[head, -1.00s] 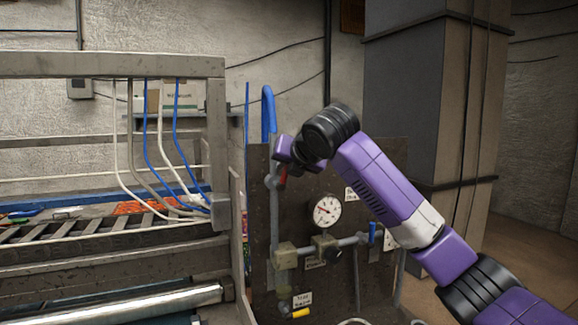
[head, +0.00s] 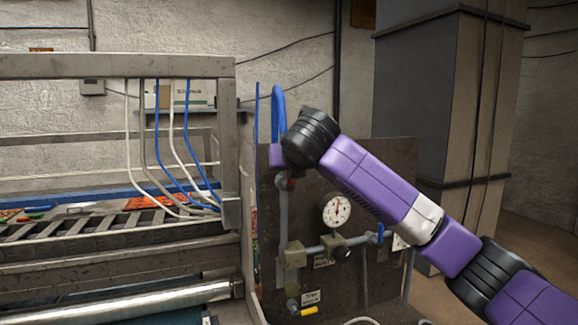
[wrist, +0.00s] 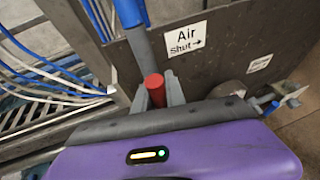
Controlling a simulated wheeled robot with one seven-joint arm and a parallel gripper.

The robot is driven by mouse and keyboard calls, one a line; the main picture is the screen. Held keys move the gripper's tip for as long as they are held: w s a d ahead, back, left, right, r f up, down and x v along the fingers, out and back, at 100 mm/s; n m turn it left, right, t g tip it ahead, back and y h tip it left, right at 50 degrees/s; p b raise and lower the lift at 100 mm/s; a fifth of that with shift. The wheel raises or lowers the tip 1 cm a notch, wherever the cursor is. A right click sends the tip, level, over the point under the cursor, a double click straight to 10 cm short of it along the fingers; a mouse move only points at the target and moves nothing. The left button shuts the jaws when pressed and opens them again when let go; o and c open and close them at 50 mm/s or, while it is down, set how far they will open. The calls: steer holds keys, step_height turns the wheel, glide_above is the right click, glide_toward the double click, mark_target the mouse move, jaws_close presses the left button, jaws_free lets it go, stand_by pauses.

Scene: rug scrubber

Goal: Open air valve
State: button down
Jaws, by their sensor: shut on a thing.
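The air valve's red handle (wrist: 155,90) sits between the two grey fingers of my gripper (wrist: 158,95) in the wrist view, and the gripper is shut on it. A label reading "Air shut" with a right-pointing arrow (wrist: 185,39) is on the dark panel just above and to the right. In the head view, a small bit of the red handle (head: 291,184) shows by the upright grey pipe (head: 283,220). There my black wrist joint and purple arm hide most of the gripper.
A round pressure gauge (head: 337,210) is on the panel (head: 385,165), with a horizontal pipe and a blue-handled valve (head: 381,233) below. A yellow handle (head: 309,311) is lower down. A metal frame (head: 228,120) with blue and white hoses stands to the left.

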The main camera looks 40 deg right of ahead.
steer(key=c, duration=1.4)
jaws_free()
steer(key=shift+a, duration=0.1)
steer(key=b+v, duration=0.2)
steer(key=v, duration=0.5)
steer(key=shift+s+a+r, duration=0.1)
steer(key=shift+s+r, duration=0.05)
steer(key=shift+s, duration=0.2)
steer(key=p+v, duration=0.2)
steer(key=v, duration=0.7)
